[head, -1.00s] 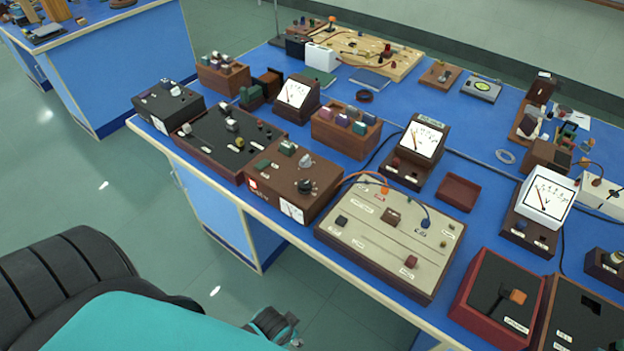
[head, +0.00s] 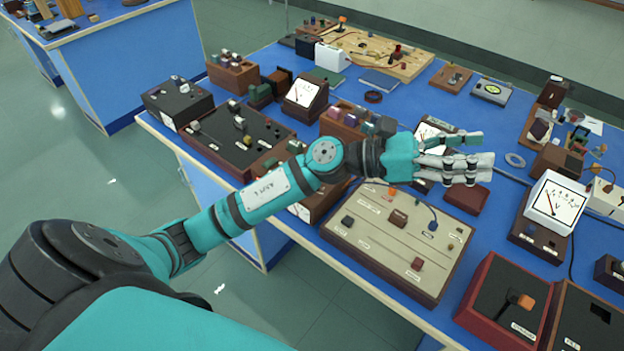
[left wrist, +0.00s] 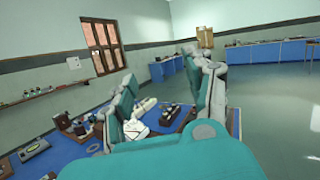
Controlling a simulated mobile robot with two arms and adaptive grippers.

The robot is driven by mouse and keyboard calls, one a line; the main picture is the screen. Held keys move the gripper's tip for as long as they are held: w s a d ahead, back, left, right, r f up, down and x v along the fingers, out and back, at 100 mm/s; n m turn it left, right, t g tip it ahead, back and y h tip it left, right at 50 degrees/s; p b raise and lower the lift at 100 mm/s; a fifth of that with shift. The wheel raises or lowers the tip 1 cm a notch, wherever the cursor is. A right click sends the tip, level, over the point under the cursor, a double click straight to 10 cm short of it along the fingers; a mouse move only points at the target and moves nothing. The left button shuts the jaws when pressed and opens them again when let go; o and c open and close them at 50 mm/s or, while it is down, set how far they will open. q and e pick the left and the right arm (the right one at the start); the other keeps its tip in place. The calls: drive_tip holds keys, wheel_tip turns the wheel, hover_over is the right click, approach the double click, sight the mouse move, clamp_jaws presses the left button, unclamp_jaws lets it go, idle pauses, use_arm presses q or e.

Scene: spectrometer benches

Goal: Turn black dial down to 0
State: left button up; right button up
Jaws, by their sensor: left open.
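My left gripper (head: 484,150) is open and empty. It hangs above the bench, past the cream circuit board (head: 398,240), with its fingers pointing right. In the left wrist view its spread fingers (left wrist: 165,92) show with nothing between them. My left forearm crosses in front of the brown box (head: 322,203) that carries the black dial. The dial is hidden behind the arm in the head view, so its setting cannot be read. The gripper is to the right of that box, apart from it. My right gripper is not in view.
A black-topped panel (head: 232,155) stands left of the brown box. A white meter (head: 556,200) and a red-sided box (head: 503,300) stand to the right. A small red-brown tray (head: 467,199) lies under the fingers. Blue bench top shows clear between these items.

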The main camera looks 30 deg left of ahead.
use_arm(q)
drive_tip(key=w+a+f+m+g+y, duration=0.2)
drive_tip(key=a+f+m+g+y, duration=0.5)
drive_tip(key=a+f+m+y, duration=0.45)
drive_tip(key=a+r+m+g+y, duration=0.1)
drive_tip(key=a+m+y, duration=0.5)
drive_tip(key=a, duration=1.2)
drive_tip(key=f+p, duration=0.1)
drive_tip(key=f, duration=0.4)
drive_tip(key=f+n+y+p, duration=0.1)
drive_tip(key=f, duration=0.5)
drive_tip(key=f+n+y+p, duration=0.1)
drive_tip(key=f, duration=0.4)
drive_tip(key=shift+w+f+n+p, duration=0.2)
drive_tip(key=shift+f+n+p, duration=0.05)
drive_tip(key=shift+f+p, duration=0.15)
drive_tip(key=shift+c, duration=0.4)
clamp_jaws()
